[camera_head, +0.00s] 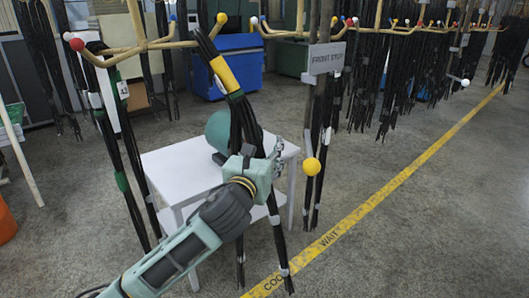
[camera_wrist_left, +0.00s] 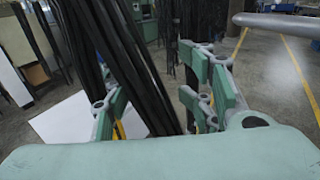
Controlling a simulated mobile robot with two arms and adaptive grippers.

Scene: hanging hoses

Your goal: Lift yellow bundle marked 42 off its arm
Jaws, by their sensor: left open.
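A black hose bundle with a yellow band (camera_head: 224,74) hangs from the tan rack arm (camera_head: 180,44) at upper left of the head view, slanting down to the right. No number 42 is legible on it. My left gripper (camera_head: 264,158) is at the bundle's middle, below the yellow band. In the left wrist view, the black hoses (camera_wrist_left: 128,65) run down between the open fingers of my left gripper (camera_wrist_left: 160,100). Whether the fingers touch the hoses cannot be told. My right gripper is not in view.
A white table (camera_head: 175,170) stands behind the bundle. A bundle with green bands (camera_head: 122,180) hangs to the left. A signed post (camera_head: 326,60) with a yellow ball (camera_head: 312,166) stands to the right. The floor beyond the yellow line (camera_head: 400,178) is clear.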

